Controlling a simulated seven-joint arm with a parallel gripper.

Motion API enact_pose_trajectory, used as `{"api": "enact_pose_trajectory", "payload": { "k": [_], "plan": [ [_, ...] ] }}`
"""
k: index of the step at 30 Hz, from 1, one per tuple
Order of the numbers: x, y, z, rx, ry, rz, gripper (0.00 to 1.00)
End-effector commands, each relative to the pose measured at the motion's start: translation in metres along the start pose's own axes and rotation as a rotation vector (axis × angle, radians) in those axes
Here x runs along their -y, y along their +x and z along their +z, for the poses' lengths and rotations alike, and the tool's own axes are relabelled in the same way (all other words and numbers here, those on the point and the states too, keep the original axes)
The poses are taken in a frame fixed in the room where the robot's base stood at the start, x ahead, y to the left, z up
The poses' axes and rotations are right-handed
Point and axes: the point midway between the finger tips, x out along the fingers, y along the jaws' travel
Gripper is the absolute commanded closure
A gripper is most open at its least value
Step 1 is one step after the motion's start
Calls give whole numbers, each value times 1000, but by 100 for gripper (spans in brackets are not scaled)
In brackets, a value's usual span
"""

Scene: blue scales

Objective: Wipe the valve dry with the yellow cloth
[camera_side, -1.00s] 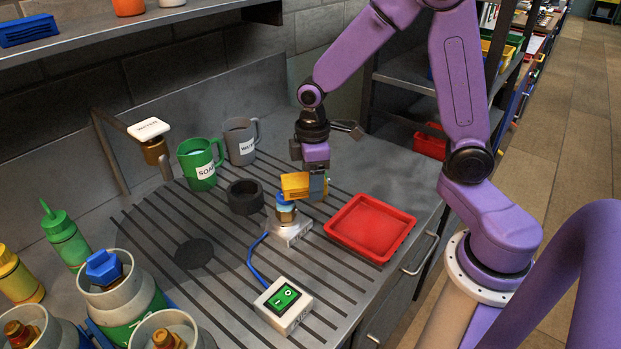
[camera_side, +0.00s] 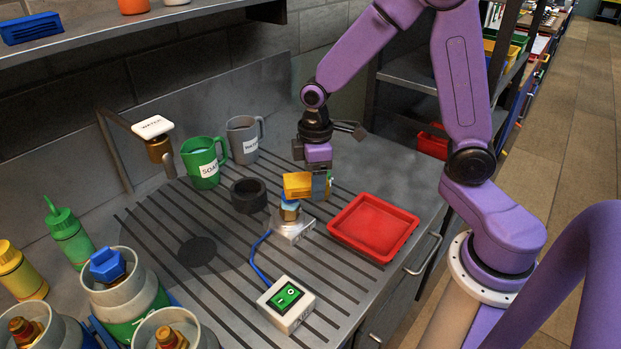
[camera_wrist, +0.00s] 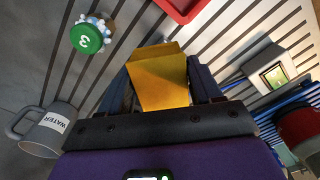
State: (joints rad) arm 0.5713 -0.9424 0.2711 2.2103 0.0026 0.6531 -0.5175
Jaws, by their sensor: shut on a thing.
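The valve (camera_side: 290,211), a brass body with a blue top, stands upright on a small white block (camera_side: 293,230) in the side view. My gripper (camera_side: 318,185) is shut on the folded yellow cloth (camera_side: 298,186). The cloth is at the valve's top and hides part of the blue; I cannot tell whether they touch. In the wrist view the cloth (camera_wrist: 160,80) sits between the two fingers, and the valve is not visible there.
A red tray (camera_side: 341,228) lies to the right. A dark ring (camera_side: 249,196), a green SOAP mug (camera_side: 202,162) and a grey WATER mug (camera_side: 243,138) stand behind left. A switch box (camera_side: 287,303) is in front. A green cap (camera_wrist: 87,38) shows in the wrist view.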

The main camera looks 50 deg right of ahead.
Motion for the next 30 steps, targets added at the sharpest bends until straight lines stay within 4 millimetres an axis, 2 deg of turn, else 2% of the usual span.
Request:
{"api": "enact_pose_trajectory", "payload": {
  "k": [5, 21, 30],
  "plan": [
    [1, 2, 5, 12, 0, -6, 71],
    [1, 0, -14, 9, -1, -4, 72],
    [1, -1, -6, 8, 0, -4, 72]
  ]
}}
